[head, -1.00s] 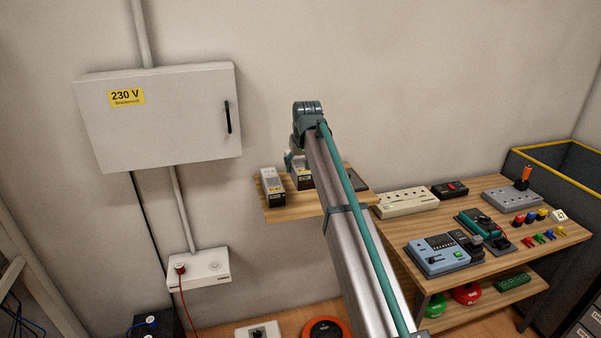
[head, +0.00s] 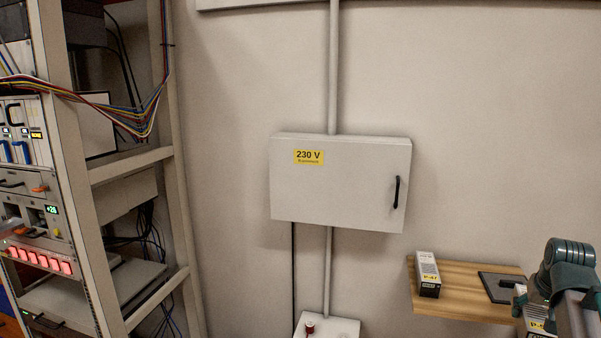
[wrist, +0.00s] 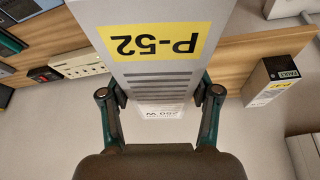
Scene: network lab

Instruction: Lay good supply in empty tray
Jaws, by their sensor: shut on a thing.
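My gripper (wrist: 160,95) is shut on a grey power supply with a yellow P-52 label (wrist: 152,45), upside down in the wrist view. In the head view the held supply (head: 535,322) shows at the lower right edge, partly cut off, beside the wooden shelf. A second supply with a yellow label (head: 428,272) stands on the shelf's left end; the wrist view shows it (wrist: 270,80) with a small dark tag that seems to read FAULT. The rack (head: 100,240) at the left holds a unit with a green display (head: 51,210); I cannot tell which opening is the empty tray.
A dark flat plate (head: 494,288) lies on the wooden shelf (head: 455,303). The grey 230 V cabinet (head: 340,182) hangs on the wall between rack and shelf. Coloured cables (head: 110,108) hang across the rack's upper part.

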